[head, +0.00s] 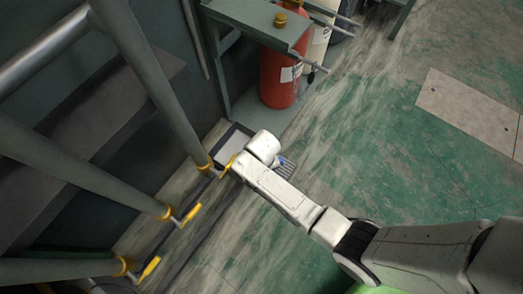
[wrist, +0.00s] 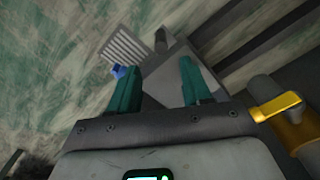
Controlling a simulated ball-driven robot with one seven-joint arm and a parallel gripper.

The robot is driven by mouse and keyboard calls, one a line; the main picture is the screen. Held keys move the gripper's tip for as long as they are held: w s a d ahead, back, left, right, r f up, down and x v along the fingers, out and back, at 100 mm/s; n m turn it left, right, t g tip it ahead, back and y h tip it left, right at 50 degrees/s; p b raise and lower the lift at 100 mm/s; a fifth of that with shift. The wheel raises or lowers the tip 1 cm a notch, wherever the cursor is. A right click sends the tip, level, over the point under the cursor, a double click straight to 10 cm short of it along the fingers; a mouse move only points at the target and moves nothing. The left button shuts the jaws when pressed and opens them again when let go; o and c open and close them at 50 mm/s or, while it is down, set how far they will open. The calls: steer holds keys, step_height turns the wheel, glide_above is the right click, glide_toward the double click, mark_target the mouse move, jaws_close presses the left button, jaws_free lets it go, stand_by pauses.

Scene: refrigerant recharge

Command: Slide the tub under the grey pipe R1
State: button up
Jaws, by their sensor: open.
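A shallow grey tub (head: 231,146) with a dark rim lies on the floor by the wall, near the end of my arm, which covers part of it. In the wrist view the tub (wrist: 166,80) shows between and beyond the two teal fingers. My gripper (wrist: 156,68) is open, fingers wide apart; whether they touch the tub I cannot tell. Several grey pipes with yellow ends come down at the left. The nearest pipe to the tub (head: 158,92) ends in a yellow collar and handle beside its left side. No label is readable, so which is R1 I cannot tell.
A slotted floor grate (head: 288,167) lies just right of the tub. A red cylinder (head: 279,78) stands behind it under a grey bench (head: 255,17). A yellow valve (wrist: 283,105) is close on the wrist view's right.

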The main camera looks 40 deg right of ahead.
step_height(320, 180, down, 12)
steer(key=b, duration=0.6)
steer(key=shift+w+a+b, duration=0.1)
steer(key=shift+b, duration=0.3)
jaws_close()
